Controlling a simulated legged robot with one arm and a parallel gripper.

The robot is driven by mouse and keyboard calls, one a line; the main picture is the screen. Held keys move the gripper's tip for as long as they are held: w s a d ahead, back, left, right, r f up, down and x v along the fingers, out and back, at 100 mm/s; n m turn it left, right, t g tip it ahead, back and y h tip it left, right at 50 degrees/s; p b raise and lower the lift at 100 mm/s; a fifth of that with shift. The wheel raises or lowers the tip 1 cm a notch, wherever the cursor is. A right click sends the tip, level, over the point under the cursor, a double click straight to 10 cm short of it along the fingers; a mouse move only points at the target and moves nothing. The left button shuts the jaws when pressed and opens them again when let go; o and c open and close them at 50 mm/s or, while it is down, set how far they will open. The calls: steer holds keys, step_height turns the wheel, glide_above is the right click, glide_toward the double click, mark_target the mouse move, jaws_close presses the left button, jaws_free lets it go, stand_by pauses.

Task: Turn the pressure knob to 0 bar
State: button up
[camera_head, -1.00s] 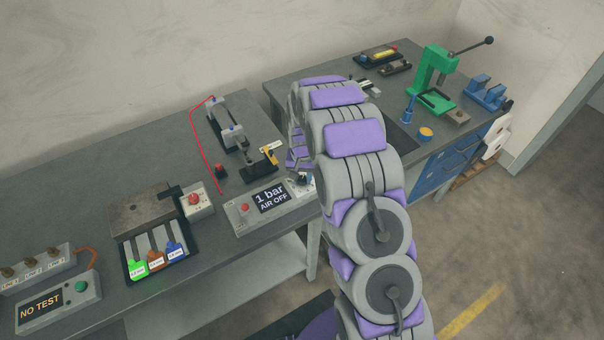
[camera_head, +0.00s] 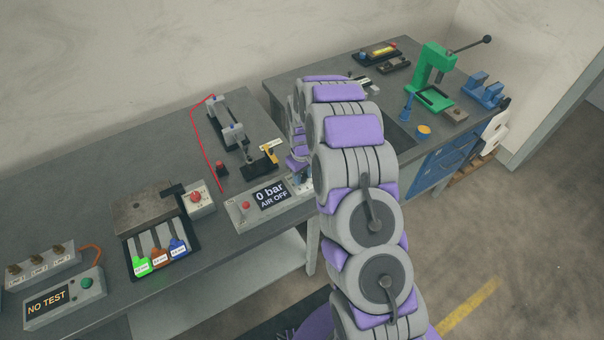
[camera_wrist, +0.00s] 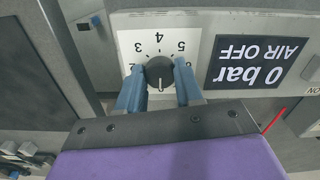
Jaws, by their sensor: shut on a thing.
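The pressure knob (camera_wrist: 159,72) is a dark round dial on a white numbered plate (camera_wrist: 130,44) in the wrist view. My gripper (camera_wrist: 159,88) has its two blue fingers on either side of the knob and is shut on it. The knob's white pointer mark faces down in the wrist view, toward my gripper. The display (camera_wrist: 259,62) beside it reads "0 bar AIR OFF", upside down there. In the head view the display (camera_head: 270,195) reads the same. My arm hides most of the knob in the head view.
The control box (camera_head: 240,217) has a red button (camera_head: 245,206) and sits at the bench's front edge. Behind it are a black-and-yellow clamp fixture (camera_head: 262,159) and a red cable (camera_head: 203,150). A green press (camera_head: 434,75) stands on the right bench.

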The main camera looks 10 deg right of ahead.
steer(key=shift+w+n, duration=0.1)
steer(key=shift+n, duration=0.2)
stand_by(0.4)
steer(key=o, duration=1)
steer(key=shift+o, duration=0.2)
step_height(320, 180, up, 17)
steer(key=p, duration=0.1)
steer(key=shift+r, duration=0.2)
